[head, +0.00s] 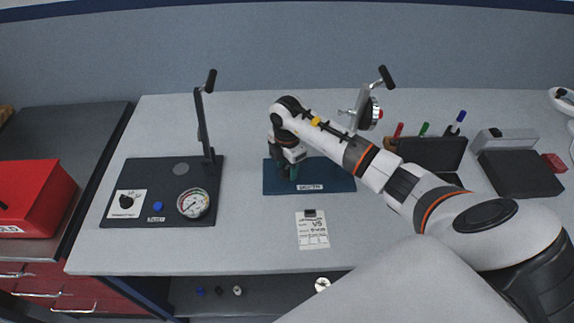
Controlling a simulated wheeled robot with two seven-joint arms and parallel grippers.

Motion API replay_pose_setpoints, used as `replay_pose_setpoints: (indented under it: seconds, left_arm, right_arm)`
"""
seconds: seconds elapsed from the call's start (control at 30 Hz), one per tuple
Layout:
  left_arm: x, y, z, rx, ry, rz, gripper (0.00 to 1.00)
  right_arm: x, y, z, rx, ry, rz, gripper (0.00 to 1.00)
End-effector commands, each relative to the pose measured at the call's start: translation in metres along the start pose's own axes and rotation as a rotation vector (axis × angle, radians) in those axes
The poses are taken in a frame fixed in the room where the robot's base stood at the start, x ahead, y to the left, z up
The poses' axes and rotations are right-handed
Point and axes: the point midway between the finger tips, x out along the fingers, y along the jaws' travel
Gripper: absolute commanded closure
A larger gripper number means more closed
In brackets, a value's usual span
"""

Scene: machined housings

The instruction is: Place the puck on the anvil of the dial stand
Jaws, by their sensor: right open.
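The dial stand stands at the back centre-right, with its dial (370,114) and black-handled lever (386,77) showing above my right arm. A dark blue base plate (335,184) with a white label lies in front of it. My right gripper (289,174) points down over the left part of this plate and is open. Its fingers are small and dark here, and the arm hides part of the stand. I cannot make out the anvil or a puck near the gripper; either may be hidden by it. My left gripper is not in view.
A paper tag (312,232) lies in front of the blue plate. Pens and dark boxes (508,168) are at the right.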

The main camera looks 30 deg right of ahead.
Motion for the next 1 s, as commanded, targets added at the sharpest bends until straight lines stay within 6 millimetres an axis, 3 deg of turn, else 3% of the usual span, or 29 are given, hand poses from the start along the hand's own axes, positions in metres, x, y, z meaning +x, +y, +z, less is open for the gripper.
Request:
replay_pose_setpoints:
  seconds: [0.17,0.6,0.8,1.0]
  left_arm:
    - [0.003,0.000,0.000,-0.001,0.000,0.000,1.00]
    - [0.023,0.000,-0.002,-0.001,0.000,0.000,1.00]
    - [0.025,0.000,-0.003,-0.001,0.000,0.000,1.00]
    - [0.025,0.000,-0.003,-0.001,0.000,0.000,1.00]
  right_arm:
    - [-0.017,-0.001,-0.001,0.000,0.001,-0.005,0.53]
    - [-0.104,-0.001,0.000,0.000,0.001,-0.005,0.53]
    - [-0.121,0.000,0.000,0.000,0.000,-0.001,0.53]
    - [-0.123,0.000,0.000,0.000,0.000,0.000,0.53]
